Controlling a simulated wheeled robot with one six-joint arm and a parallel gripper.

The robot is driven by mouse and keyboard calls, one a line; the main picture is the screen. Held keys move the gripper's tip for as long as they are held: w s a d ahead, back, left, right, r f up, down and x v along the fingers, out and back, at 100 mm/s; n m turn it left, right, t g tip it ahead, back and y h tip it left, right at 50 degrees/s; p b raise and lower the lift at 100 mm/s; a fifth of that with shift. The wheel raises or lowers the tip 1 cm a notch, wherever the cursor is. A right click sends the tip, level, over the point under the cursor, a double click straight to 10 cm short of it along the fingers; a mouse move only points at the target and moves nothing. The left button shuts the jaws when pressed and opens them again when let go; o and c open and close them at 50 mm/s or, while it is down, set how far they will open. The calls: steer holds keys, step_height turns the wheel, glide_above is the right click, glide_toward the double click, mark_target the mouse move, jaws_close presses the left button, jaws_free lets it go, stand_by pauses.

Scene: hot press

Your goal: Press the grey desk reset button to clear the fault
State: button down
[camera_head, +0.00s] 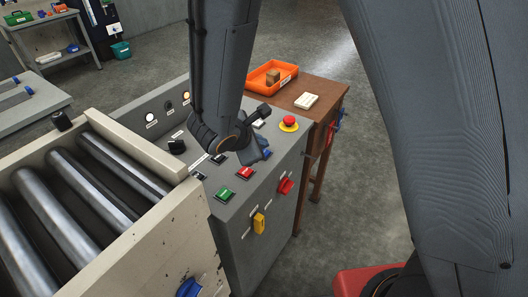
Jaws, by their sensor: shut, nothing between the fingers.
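The grey control desk (276,214) stands in the middle of the view. Its sloping top carries a green button (224,194), a red button (245,173) and a blue button (267,153) in a row. The labels are too small to read, so I cannot tell for sure which is the reset button. My gripper (253,158) is shut and empty, low over the desk top beside the blue button and behind the red one. It partly covers the blue button; I cannot tell whether it touches it.
A red mushroom button on a yellow base (289,124) is on the desk's right. A yellow switch (259,222) and a red switch (286,186) stick out from the front. A roller conveyor (84,190) stands left. An orange tray (258,86) sits on the wooden table (326,92) behind.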

steer(key=shift+f+b, duration=0.8)
steer(key=shift+b, duration=0.3)
stand_by(1.1)
steer(key=shift+r, duration=0.1)
steer(key=shift+r+p, duration=0.45)
steer(key=shift+r, duration=0.25)
steer(key=shift+r+p, duration=1.7)
steer(key=shift+r, duration=0.85)
